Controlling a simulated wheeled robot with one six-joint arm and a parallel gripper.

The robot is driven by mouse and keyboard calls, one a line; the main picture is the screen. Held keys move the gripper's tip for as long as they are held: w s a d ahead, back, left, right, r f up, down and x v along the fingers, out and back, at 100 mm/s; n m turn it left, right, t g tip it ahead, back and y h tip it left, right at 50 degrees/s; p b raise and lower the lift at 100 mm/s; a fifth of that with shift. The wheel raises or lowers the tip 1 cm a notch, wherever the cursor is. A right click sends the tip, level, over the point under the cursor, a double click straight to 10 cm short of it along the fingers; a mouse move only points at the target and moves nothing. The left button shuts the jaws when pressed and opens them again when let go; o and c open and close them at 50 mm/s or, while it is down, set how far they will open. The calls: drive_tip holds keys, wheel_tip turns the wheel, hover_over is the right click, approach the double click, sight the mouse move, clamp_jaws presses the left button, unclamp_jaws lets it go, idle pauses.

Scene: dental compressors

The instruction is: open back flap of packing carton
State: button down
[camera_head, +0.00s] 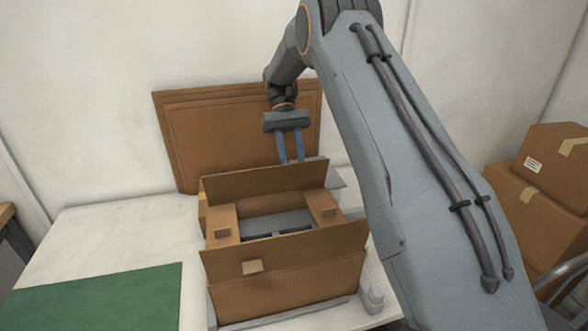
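The open-topped brown packing carton (290,296) stands on the white table. Its back flap (262,181) stands roughly upright along the far edge. The front flap (305,249) and the smaller left side flap (223,218) and right side flap (317,201) also show, with small tan tabs on them. A dark grey item (275,222) lies inside, partly hidden by the front flap. My gripper (292,161) points down at the top edge of the back flap, its two blue fingers apart with nothing seen between them. I cannot tell whether the fingertips touch the flap.
Flat cardboard sheets (205,135) lean against the wall close behind the carton and my gripper. A green mat (100,295) lies on the table at the left. A small grey object (372,295) sits by the carton's right side. Closed boxes (545,210) are stacked at the right.

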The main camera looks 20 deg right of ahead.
drive_tip(key=shift+w+f+g, duration=0.1)
drive_tip(key=shift+w+g, duration=0.05)
drive_tip(key=shift+g, duration=0.15)
idle(0.4)
drive_tip(key=c, duration=1.4)
unclamp_jaws()
drive_tip(key=shift+o, duration=0.2)
wheel_tip(320, 180, up, 10)
drive_tip(key=p, duration=0.2)
drive_tip(key=shift+p, duration=0.3)
